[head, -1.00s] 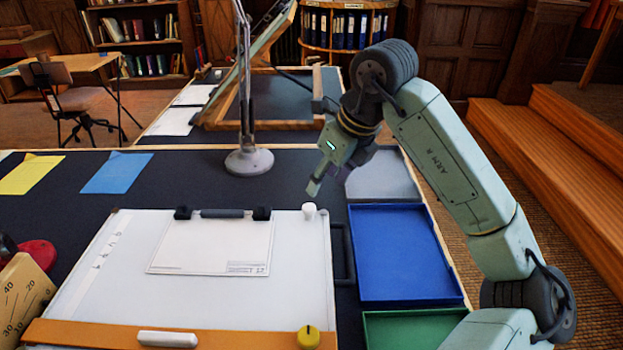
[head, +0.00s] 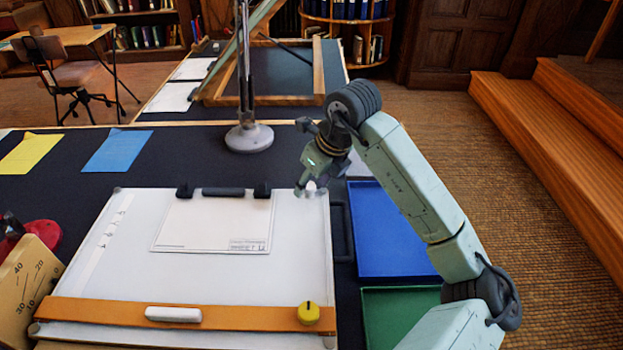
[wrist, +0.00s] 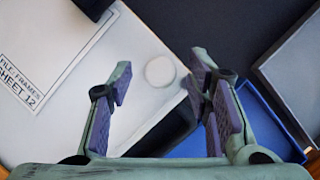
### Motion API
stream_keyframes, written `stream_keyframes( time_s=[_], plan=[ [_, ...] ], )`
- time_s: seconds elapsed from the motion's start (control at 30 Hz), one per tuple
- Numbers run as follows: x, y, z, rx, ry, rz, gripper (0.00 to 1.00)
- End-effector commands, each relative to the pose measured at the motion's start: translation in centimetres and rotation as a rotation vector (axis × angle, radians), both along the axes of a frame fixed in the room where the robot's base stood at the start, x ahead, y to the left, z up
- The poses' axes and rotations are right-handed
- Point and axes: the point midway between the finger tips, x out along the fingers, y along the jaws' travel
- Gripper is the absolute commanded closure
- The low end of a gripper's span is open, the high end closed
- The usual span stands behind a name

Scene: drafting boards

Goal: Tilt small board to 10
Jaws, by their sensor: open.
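The white drafting board (head: 110,262) lies in front of me, with a drawing sheet (head: 213,222) under a dark clip at its far edge. An orange ledge with a yellow knob (head: 308,313) runs along its near side. A wooden angle scale (head: 25,285) marked in tens stands at its left; no pointer reading can be made out. My gripper (head: 310,190) is open and empty at the board's far right corner. In the wrist view, a round white knob (wrist: 160,71) on that corner shows between the fingertips; whether they touch it cannot be told.
A blue tray (head: 393,270) and a green tray (head: 400,292) lie right of the board. A dark handle (head: 341,232) sits between board and trays. A lamp base (head: 249,138) stands behind the board. A white bar (head: 173,314) rests on the ledge.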

Motion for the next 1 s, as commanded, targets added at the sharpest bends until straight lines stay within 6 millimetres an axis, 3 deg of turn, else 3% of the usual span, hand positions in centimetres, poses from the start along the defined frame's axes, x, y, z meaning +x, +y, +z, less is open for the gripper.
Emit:
stream_keyframes(
  time_s=[0.2,0.87,1.0],
  plan=[
    [0.00,0.00,-0.02,0.000,0.000,0.000,0.56],
    [-0.01,-0.03,0.01,0.000,0.000,-0.001,1.00],
    [-0.01,-0.03,0.01,0.000,0.000,-0.001,1.00]
  ],
)
